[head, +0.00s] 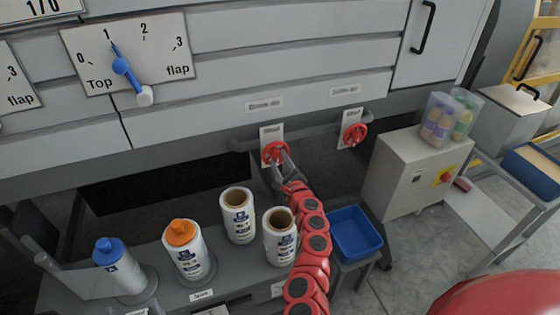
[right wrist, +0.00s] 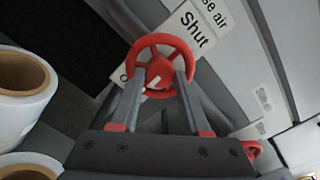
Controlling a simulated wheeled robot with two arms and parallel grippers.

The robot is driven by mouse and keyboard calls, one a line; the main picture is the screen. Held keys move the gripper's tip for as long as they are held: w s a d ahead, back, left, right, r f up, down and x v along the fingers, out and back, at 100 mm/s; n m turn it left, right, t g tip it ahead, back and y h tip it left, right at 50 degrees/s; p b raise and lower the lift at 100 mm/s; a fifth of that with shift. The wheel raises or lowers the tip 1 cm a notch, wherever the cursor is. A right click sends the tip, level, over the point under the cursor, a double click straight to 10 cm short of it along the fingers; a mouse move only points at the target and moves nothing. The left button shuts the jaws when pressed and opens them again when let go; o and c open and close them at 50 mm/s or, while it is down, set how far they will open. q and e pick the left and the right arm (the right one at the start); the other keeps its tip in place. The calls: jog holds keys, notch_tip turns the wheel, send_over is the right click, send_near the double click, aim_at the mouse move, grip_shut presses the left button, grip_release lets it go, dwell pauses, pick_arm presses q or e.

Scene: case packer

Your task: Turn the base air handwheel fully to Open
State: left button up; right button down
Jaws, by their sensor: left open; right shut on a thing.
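The base air handwheel (head: 274,152) is a red wheel on a pipe below the machine front. It also shows in the right wrist view (right wrist: 137,58), in front of a white plate (right wrist: 193,35) reading "...se air" and "Shut", with an "O" partly hidden at its lower left. A small white mark on the hub slants toward the lower left. My right gripper (right wrist: 160,78) is shut on the handwheel, its two grey fingers reaching to the rim and hub. It also shows in the head view (head: 281,160). My left gripper is not in view.
A second red handwheel (head: 355,133) is to the right on the same pipe. Several white bottles and rolls, including an orange-capped bottle (head: 185,250), stand on a shelf left of my right arm. A blue bin (head: 355,232) and grey cabinet (head: 405,175) are to the right.

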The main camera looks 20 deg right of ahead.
jog(key=shift+m, duration=0.4)
jog(key=shift+f, duration=0.1)
jog(key=shift+c, duration=1.9)
grip_release()
jog(key=shift+s, duration=0.1)
jog(key=s+b, duration=0.1)
jog(key=s, duration=1.6)
jog(key=shift+d, duration=0.3)
jog(key=shift+s, duration=0.1)
